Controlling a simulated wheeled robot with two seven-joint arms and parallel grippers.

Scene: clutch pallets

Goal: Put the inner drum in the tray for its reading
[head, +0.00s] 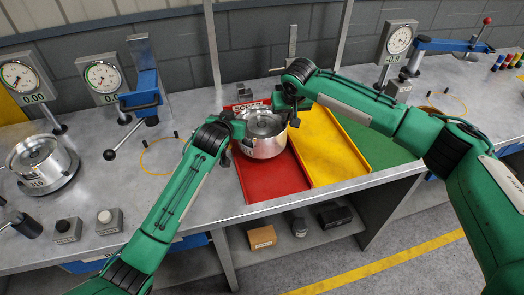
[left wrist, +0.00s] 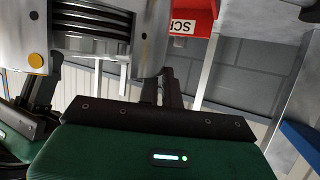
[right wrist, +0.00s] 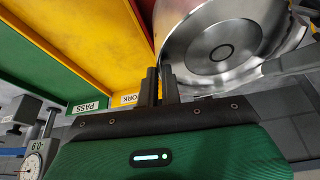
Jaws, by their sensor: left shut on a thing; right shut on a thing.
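A silver metal drum (head: 264,146) is between my two grippers, over the back part of the red tray (head: 270,188); I cannot tell whether it touches the tray floor. My left gripper (head: 236,126) is shut on the drum's left side, and my right gripper (head: 290,106) on its right rim. The drum fills the top of the left wrist view (left wrist: 100,45), with a slotted side and an orange dot. The right wrist view shows its round face (right wrist: 215,40). The red tray has a scrap label. The yellow tray (head: 330,150) and green tray (head: 385,150) stand to its right.
Another silver drum (head: 38,160) sits on a round base at the left. Dial gauges (head: 103,77) and blue lever stands (head: 145,85) line the back. Two button boxes (head: 108,220) stand near the front left edge. A shelf below holds a cardboard box (head: 262,237).

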